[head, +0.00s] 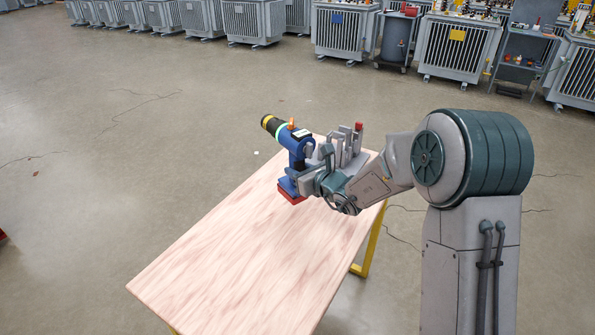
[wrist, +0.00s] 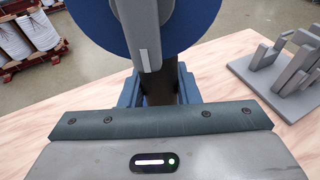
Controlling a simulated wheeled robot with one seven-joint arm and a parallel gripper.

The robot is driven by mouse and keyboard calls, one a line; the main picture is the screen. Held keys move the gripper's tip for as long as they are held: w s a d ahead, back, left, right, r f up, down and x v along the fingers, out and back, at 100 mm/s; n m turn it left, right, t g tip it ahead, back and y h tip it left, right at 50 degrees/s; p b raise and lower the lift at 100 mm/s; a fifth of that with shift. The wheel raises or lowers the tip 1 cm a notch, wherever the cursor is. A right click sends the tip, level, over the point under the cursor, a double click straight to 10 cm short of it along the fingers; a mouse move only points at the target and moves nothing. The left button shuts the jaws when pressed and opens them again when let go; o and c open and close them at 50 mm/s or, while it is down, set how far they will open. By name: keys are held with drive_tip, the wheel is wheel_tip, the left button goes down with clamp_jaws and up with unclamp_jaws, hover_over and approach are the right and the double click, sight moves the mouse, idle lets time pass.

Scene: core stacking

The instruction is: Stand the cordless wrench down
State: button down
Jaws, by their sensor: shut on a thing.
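The cordless wrench (head: 296,145) is blue, with a black and yellow nose pointing to the upper left and a red-bottomed base (head: 290,195). It is upright over the far part of the wooden table (head: 225,255). My gripper (head: 305,181) is shut on its handle from the right. I cannot tell whether the base touches the tabletop or hangs just above it. In the wrist view, the wrench's round blue body (wrist: 203,22) fills the top, with the dark handle (wrist: 160,88) below it; the base is mostly hidden by my gripper (wrist: 150,60).
A grey core piece with upright limbs (head: 345,147) stands on the table just behind my gripper; it also shows at the right of the wrist view (wrist: 285,70). The near tabletop is clear. Grey transformers (head: 250,22) line the far floor.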

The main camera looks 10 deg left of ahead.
drive_tip(key=shift+f+b, duration=2.5)
drive_tip(key=shift+b, duration=0.2)
drive_tip(key=shift+f+b, duration=0.35)
drive_tip(key=shift+b, duration=0.1)
drive_tip(key=c, duration=1)
unclamp_jaws()
drive_tip(key=shift+f, duration=0.2)
drive_tip(key=v, duration=1.4)
drive_tip(key=shift+w+r, duration=0.1)
drive_tip(key=shift+r, duration=0.05)
